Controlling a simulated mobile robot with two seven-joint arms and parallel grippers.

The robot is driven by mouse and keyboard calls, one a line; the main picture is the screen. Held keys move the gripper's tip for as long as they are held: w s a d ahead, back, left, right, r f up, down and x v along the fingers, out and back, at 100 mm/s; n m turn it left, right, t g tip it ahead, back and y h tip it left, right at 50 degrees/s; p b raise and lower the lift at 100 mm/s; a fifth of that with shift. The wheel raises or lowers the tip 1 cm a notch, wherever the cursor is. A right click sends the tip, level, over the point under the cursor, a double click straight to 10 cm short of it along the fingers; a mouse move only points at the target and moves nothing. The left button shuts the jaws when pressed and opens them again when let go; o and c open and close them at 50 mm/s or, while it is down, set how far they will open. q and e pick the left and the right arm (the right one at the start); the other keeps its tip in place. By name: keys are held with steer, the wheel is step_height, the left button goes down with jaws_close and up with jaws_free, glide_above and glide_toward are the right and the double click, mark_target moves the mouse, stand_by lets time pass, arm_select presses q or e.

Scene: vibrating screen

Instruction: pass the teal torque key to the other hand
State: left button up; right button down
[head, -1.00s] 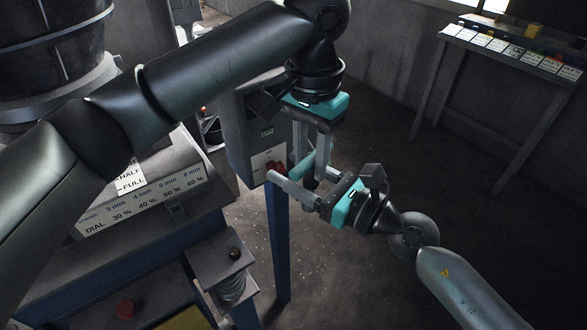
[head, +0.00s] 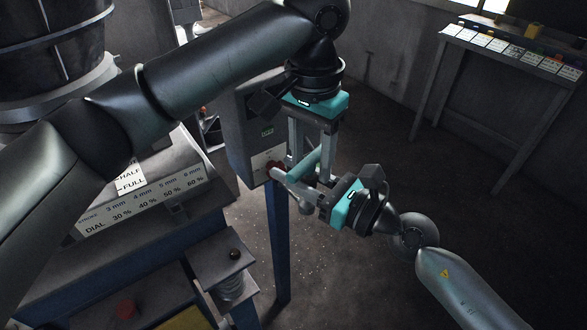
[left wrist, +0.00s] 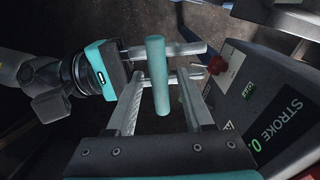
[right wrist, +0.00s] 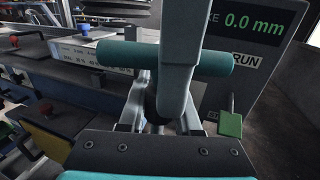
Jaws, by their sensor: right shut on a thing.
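The teal torque key (head: 305,165) is a teal bar with a dark shaft, held in the air between my two grippers. My right gripper (head: 291,187) reaches in from the right and is shut on the key; the right wrist view shows its fingers on the dark shaft below the teal bar (right wrist: 110,53). My left gripper (head: 311,172) points down from above and is open. In the left wrist view its fingers stand on either side of the teal bar (left wrist: 157,75), with gaps showing. One left finger partly hides the bar in the right wrist view.
A grey control box (head: 250,130) with a display and a red knob (left wrist: 217,64) stands close behind the grippers. The screen machine with its dial plate (head: 140,200) is at the left. A table with labelled cards (head: 510,50) stands at the far right. Open floor lies between.

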arm_select(q)
steer(key=shift+o, duration=1)
